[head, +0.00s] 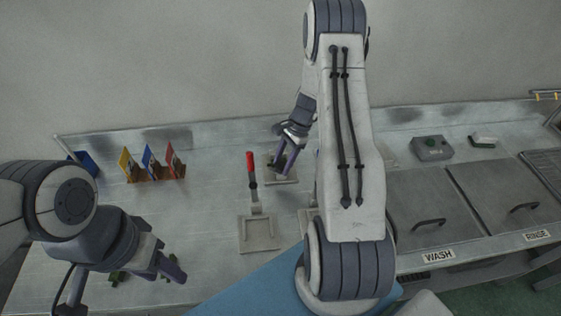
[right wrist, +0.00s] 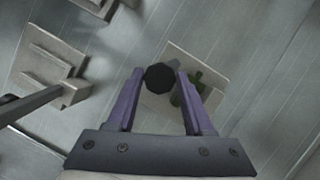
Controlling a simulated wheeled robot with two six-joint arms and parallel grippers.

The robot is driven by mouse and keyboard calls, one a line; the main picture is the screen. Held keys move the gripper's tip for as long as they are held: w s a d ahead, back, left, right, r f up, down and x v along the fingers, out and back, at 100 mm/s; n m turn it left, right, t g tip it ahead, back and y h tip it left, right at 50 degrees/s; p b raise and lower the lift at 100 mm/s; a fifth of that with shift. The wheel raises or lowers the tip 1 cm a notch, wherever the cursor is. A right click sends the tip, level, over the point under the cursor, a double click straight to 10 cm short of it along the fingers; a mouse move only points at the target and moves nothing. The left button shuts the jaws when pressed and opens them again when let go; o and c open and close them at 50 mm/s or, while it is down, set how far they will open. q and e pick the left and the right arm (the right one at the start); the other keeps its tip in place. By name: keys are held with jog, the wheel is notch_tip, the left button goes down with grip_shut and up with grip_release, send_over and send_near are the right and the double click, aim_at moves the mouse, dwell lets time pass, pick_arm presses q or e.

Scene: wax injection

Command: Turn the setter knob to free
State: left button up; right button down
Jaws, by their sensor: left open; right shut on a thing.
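The setter knob looks like a dark, many-sided knob (right wrist: 160,76) in the right wrist view. It stands over a pale square base plate (right wrist: 212,98). My right gripper (right wrist: 161,80) has its purple fingers closed on either side of the knob. In the head view my right gripper (head: 284,168) points down at the back of the bench, and the knob is hidden there. A dark green pointer-like piece (right wrist: 187,92) shows on the plate beside the right finger. I cannot read any marking. My left gripper (head: 170,272) is open and empty, low over the bench at the left.
A red-handled lever (head: 250,162) rises from a pale base (head: 259,236) left of my right arm. Yellow, blue and red cards (head: 150,160) stand in holders at the left. A button box (head: 432,148) and the WASH (head: 425,215) and RINSE (head: 505,190) lids are at the right.

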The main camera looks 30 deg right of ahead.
jog(key=shift+w+d+r+n+g, duration=0.1)
jog(key=shift+w+d+n+g, duration=0.15)
jog(key=shift+n, duration=0.7)
jog(key=shift+w+n+g, duration=0.15)
jog(key=shift+n+g, duration=0.2)
jog(key=shift+n, duration=0.6)
jog(key=shift+c, duration=1.4)
grip_release()
jog(key=shift+a, duration=0.15)
